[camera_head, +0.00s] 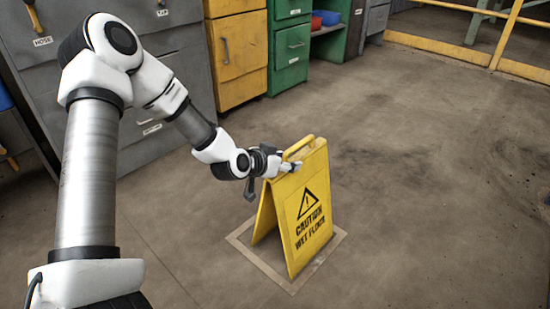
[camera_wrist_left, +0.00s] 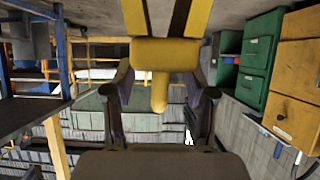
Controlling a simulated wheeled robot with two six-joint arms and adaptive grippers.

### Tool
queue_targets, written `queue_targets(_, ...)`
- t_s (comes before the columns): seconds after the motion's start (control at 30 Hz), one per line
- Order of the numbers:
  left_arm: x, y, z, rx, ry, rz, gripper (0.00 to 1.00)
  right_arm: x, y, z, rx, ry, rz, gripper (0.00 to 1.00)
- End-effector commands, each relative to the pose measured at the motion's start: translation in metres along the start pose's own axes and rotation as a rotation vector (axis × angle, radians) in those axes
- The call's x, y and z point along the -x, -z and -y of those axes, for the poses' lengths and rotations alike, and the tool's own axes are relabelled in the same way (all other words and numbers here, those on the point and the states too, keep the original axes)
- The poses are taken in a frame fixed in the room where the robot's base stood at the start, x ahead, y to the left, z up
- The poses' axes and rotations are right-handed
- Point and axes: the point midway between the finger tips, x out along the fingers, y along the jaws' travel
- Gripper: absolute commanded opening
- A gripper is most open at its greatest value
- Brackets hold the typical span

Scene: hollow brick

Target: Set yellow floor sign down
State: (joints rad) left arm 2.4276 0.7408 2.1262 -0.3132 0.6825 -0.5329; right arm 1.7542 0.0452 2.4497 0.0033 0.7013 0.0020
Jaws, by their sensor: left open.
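The yellow floor sign (camera_head: 312,215) stands upright as an A-frame, its feet appearing to rest inside a pale square outline (camera_head: 240,243) on the floor. Its front panel reads "CAUTION WET FLOOR", and a handle loop (camera_head: 299,147) is at its top. My left gripper (camera_head: 288,166) is at the top of the sign, just below the handle. In the left wrist view my left gripper (camera_wrist_left: 160,98) has its fingers spread apart, with the sign's yellow top part (camera_wrist_left: 160,85) between them and gaps at both sides. My right gripper is not in view.
Grey cabinets (camera_head: 35,75), a yellow cabinet (camera_head: 238,52) and green drawers (camera_head: 292,45) line the back left. A yellow rail (camera_head: 455,52) runs along the back right. The floor (camera_head: 430,190) right of the sign is clear apart from dark stains.

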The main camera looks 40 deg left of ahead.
Motion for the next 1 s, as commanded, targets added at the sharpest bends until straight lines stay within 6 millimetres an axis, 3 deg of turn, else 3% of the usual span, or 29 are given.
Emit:
queue_targets(0.03, 0.016, 0.008, 0.0, 0.009, -0.002, 0.0, 0.56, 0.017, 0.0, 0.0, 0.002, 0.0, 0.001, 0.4)
queue_targets(0.3, 0.082, 0.011, -0.001, 0.012, -0.002, 0.001, 0.56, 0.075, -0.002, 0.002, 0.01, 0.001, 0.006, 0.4)
queue_targets(0.43, 0.098, 0.007, 0.0, 0.007, 0.0, 0.001, 0.56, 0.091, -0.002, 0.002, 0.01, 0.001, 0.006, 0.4)
queue_targets(0.63, 0.102, -0.009, -0.009, 0.002, -0.014, 0.048, 0.56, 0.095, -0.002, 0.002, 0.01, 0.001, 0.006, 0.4)
queue_targets(0.77, 0.1, -0.059, -0.041, 0.02, -0.053, 0.244, 0.56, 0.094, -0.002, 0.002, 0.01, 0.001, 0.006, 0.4)
queue_targets(0.87, 0.108, -0.123, -0.079, 0.053, -0.069, 0.479, 0.56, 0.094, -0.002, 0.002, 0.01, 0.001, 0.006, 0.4)
queue_targets(1.0, 0.144, -0.217, -0.129, 0.092, -0.032, 0.8, 0.56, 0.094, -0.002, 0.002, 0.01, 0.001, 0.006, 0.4)
